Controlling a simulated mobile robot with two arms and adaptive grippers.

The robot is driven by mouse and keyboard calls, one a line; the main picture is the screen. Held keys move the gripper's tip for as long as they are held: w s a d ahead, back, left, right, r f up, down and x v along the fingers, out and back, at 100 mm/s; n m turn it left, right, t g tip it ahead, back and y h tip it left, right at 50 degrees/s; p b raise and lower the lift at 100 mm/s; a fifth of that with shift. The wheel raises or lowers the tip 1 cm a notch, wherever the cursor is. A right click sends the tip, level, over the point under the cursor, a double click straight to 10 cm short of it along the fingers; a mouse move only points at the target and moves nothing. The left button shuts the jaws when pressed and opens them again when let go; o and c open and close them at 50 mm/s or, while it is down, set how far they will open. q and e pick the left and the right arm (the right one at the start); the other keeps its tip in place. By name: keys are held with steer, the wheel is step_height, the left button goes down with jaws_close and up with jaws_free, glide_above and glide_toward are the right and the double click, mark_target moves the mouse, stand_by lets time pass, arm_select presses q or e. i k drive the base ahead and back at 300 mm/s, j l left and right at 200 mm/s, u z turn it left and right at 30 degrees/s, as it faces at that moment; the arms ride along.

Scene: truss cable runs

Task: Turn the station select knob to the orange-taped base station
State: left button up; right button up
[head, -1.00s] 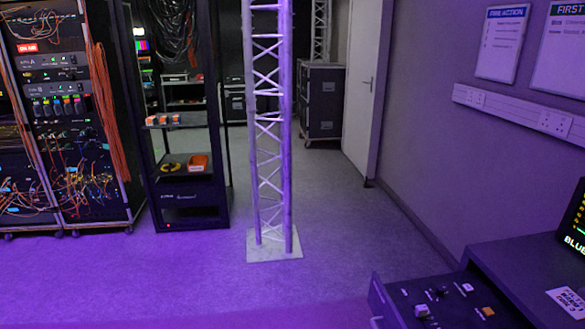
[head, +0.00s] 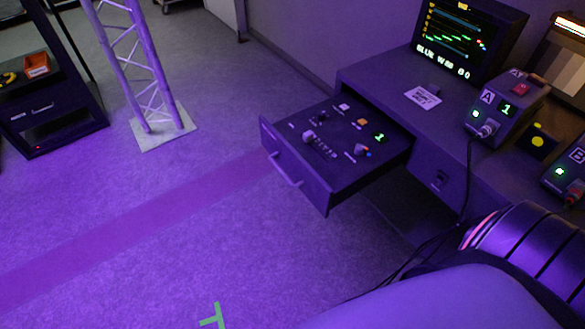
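An open drawer (head: 296,170) with a control panel on top sticks out of the dark desk in the head view. On it, a small pale knob (head: 359,149) sits beside an orange and a blue mark; this looks like the station select knob, but its label is too small to read. A green digit display (head: 379,137) showing 1 is just behind it. Base station A (head: 504,106) stands on the desk with a lit green 1. Base station B (head: 572,165) is cut off at the right edge. I cannot tell which station has orange tape. Neither gripper is in view.
A monitor (head: 466,40) stands at the back of the desk (head: 385,82). A black cable (head: 468,180) hangs from station A. My own arm fills the lower right. A white truss tower (head: 145,65) stands left; the floor before the drawer is clear.

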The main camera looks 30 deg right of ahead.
mark_target(360, 150)
steer(key=z, duration=1.5)
